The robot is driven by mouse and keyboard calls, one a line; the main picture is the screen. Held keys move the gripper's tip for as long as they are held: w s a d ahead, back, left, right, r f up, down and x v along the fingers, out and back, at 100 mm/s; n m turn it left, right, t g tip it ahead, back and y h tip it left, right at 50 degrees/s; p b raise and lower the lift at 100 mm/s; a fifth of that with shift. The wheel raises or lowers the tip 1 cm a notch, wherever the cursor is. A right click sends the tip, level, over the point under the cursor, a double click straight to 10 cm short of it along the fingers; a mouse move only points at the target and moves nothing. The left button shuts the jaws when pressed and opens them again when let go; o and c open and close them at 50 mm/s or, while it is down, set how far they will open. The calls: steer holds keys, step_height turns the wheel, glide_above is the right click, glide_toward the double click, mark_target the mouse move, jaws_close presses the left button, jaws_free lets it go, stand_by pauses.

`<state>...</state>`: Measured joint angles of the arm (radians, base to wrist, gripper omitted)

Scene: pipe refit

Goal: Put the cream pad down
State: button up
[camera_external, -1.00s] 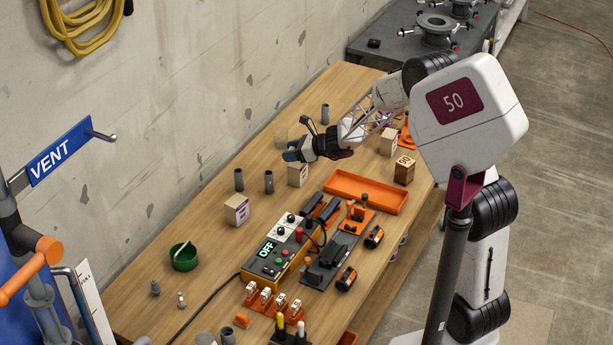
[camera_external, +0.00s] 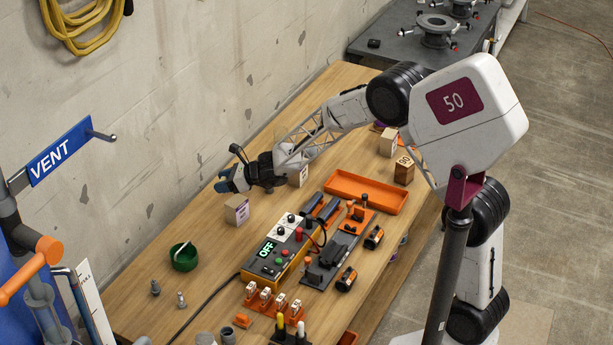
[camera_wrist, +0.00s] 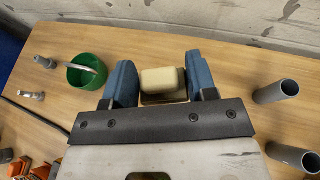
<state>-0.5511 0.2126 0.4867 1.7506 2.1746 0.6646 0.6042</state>
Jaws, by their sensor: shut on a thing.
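In the wrist view the cream pad (camera_wrist: 162,80) is a small pale block with rounded edges. It sits between the two blue fingers of my gripper (camera_wrist: 162,84), which is shut on it. A darker shape shows just below the pad, and I cannot tell what it is. The pad cannot be made out there.
A green bowl (camera_external: 185,257) with a pale stick in it stands left of my gripper. Two grey pipes (camera_wrist: 277,91) show at the right in the wrist view. A control box reading OFF (camera_external: 276,254) and an orange tray (camera_external: 366,191) are on the bench. The wall (camera_wrist: 200,14) is close behind.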

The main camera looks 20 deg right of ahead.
steer(key=s+a, duration=0.5)
steer(key=a, duration=0.3)
glide_above(207, 239)
step_height(207, 239, down, 4)
steer(key=shift+w+f, duration=0.1)
steer(key=shift+f, duration=0.45)
steer(key=shift+f, duration=3.15)
steer(key=shift+f, duration=1.9)
steer(key=shift+f, duration=0.15)
